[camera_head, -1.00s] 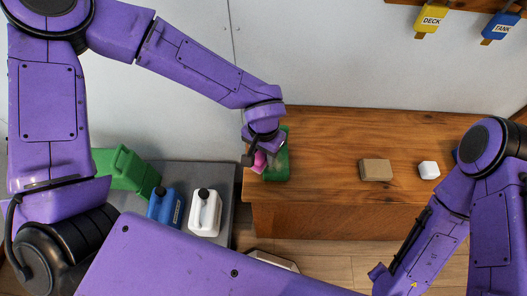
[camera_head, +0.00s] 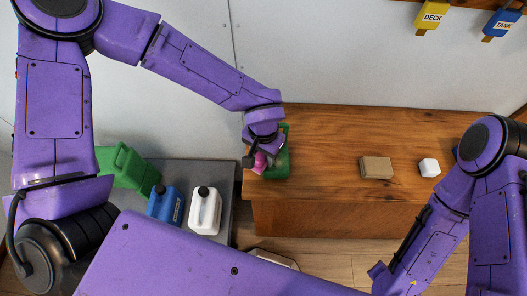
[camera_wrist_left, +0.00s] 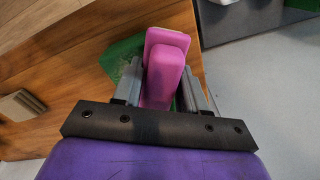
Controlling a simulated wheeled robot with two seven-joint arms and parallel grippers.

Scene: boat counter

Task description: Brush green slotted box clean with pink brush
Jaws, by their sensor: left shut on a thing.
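The green slotted box (camera_head: 282,160) sits at the left end of the wooden counter, partly hidden by my left gripper. My left gripper (camera_head: 258,158) is shut on the pink brush (camera_head: 259,164) at the box's left side. In the left wrist view the pink brush (camera_wrist_left: 164,72) stands between the two grey fingers (camera_wrist_left: 160,90), in front of the green box (camera_wrist_left: 122,62). I cannot tell whether the brush touches the box. My right arm shows at the right; its gripper tips are not clear.
A tan block (camera_head: 376,168) and a white block (camera_head: 429,168) lie on the wooden counter (camera_head: 330,140). A green can (camera_head: 125,166), blue bottle (camera_head: 167,204) and white bottle (camera_head: 205,210) stand on the grey surface to the left. Yellow and blue tagged items hang on the back wall.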

